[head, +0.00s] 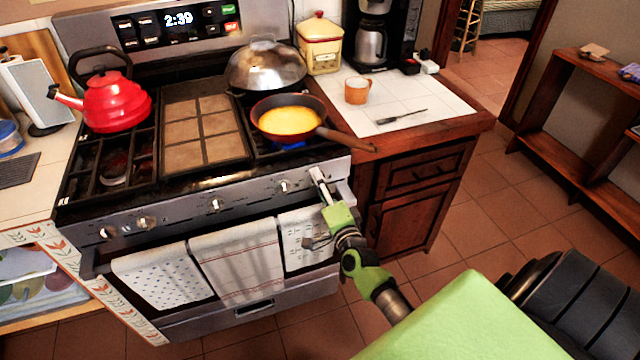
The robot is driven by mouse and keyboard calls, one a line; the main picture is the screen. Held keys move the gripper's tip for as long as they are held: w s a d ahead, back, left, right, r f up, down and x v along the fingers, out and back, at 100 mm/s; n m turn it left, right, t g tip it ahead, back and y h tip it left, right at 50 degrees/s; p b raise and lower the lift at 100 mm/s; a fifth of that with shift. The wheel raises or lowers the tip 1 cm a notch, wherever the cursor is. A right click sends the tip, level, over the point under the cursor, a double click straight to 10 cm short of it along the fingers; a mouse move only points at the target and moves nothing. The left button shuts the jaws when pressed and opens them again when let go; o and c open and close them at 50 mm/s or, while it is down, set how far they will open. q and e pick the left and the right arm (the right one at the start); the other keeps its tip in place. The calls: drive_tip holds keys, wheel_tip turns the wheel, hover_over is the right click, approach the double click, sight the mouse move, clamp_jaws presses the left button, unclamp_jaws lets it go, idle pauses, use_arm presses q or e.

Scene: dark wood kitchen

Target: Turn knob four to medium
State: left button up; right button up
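The stove's front panel (250,190) carries a row of silver knobs. Counting from the left, the fourth visible knob (284,186) is below the frying pan. The others in view are the first knob (107,232), the second knob (146,222) and the third knob (215,204). My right gripper (322,183) is at the right end of the panel, to the right of the fourth visible knob and apart from it. It hides that end of the panel, so I cannot tell whether it touches a knob there or how its fingers stand. My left gripper is not in view.
A frying pan (290,121) with yellow food sits over a blue flame, its handle pointing right. A red kettle (117,103) and a domed lid (265,66) are on the stove. Towels (237,266) hang on the oven handle. The tiled floor at right is clear.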

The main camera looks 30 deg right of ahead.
drive_tip(key=v, duration=1.1)
drive_tip(key=shift+s, duration=0.2)
drive_tip(key=s+a+f+n+g+y, duration=0.1)
drive_tip(key=s+a+f+n+g, duration=0.15)
drive_tip(key=f, duration=0.75)
drive_tip(key=s+a+f+n+g+y, duration=0.2)
drive_tip(key=s+a+f+n, duration=0.2)
drive_tip(key=f, duration=0.5)
drive_tip(key=s+a+f+n+g+y, duration=0.1)
drive_tip(key=s+a+f+n+g, duration=0.25)
drive_tip(key=f, duration=0.65)
drive_tip(key=s+f+n+g, duration=0.2)
drive_tip(key=s+f, duration=0.4)
drive_tip(key=s, duration=0.4)
drive_tip(key=s+a+f+n+g, duration=0.1)
drive_tip(key=s+f+n+g, duration=0.2)
drive_tip(key=s, duration=0.7)
drive_tip(key=s+f+n+g, duration=0.3)
drive_tip(key=s+f+n, duration=0.2)
drive_tip(key=s+f, duration=0.5)
drive_tip(key=shift+s+a, duration=0.15)
drive_tip(key=shift+s, duration=0.4)
